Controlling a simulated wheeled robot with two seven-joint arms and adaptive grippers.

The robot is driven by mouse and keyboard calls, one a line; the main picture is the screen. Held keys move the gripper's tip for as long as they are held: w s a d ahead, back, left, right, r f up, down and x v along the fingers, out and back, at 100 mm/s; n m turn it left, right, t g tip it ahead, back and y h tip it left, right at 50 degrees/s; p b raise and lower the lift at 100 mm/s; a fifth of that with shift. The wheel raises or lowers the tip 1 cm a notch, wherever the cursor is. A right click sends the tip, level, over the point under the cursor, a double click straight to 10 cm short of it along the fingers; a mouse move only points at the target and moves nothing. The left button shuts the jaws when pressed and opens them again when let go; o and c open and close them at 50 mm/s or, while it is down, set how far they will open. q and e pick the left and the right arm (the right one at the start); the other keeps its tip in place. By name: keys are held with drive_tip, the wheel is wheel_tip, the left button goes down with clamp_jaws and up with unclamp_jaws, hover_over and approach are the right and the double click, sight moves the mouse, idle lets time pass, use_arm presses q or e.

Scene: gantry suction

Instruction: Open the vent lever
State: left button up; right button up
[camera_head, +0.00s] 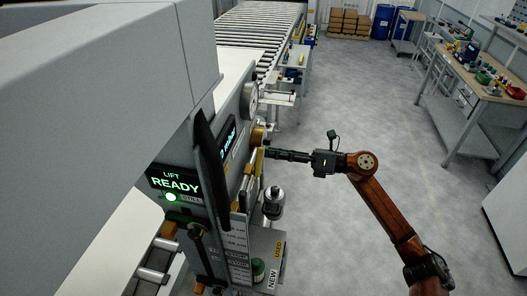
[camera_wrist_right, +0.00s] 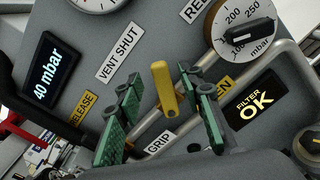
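The yellow vent lever (camera_wrist_right: 165,88) stands out from the grey panel in the right wrist view, near a "VENT SHUT" label (camera_wrist_right: 118,52). My right gripper (camera_wrist_right: 160,84) is open, with its green-padded fingers on either side of the lever and visible gaps to it. In the head view the yellow lever (camera_head: 259,161) is at the side of the machine, and my right gripper (camera_head: 272,154) reaches it from the right. The fingertips are small and dark there. My left gripper is not seen.
A display (camera_wrist_right: 52,75) reads 40 mbar. A dial (camera_wrist_right: 240,32) and a "FILTER OK" display (camera_wrist_right: 256,101) sit to the right. A metal rail (camera_wrist_right: 275,60) runs close beside the fingers. A roller conveyor (camera_head: 240,30) lies behind. The floor (camera_head: 350,100) right of the machine is clear.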

drive_tip(key=v, duration=0.7)
drive_tip(key=shift+d, duration=0.15)
drive_tip(key=shift+s+r, duration=0.1)
drive_tip(key=c, duration=0.3)
drive_tip(key=shift+s+r+m, duration=0.15)
drive_tip(key=shift+s+m, duration=0.1)
drive_tip(key=shift+m, duration=0.55)
drive_tip(key=shift+c, duration=0.8)
drive_tip(key=s+r+m+h+p, duration=0.1)
drive_tip(key=s+m, duration=0.1)
drive_tip(key=m, duration=0.3)
drive_tip(key=s+a+r+m+t+h+p, duration=0.1)
drive_tip(key=s+m, duration=0.1)
drive_tip(key=m, duration=0.3)
drive_tip(key=s+a+r+m+t+p, duration=0.1)
drive_tip(key=s+m+p, duration=0.1)
drive_tip(key=m, duration=0.3)
drive_tip(key=shift+s+a+r+m+h, duration=0.15)
drive_tip(key=shift+s+m+h, duration=0.25)
drive_tip(key=shift+s, duration=0.05)
clamp_jaws()
drive_tip(key=m+p, duration=0.3)
drive_tip(key=p, duration=0.1)
hover_over(259, 162)
drive_tip(key=s+d, duration=0.1)
drive_tip(key=s, duration=0.4)
drive_tip(key=shift+w+d+f, duration=0.2)
drive_tip(key=shift+w+f, duration=0.65)
drive_tip(key=shift+w+d+f, duration=0.2)
drive_tip(key=shift+w+f, duration=0.65)
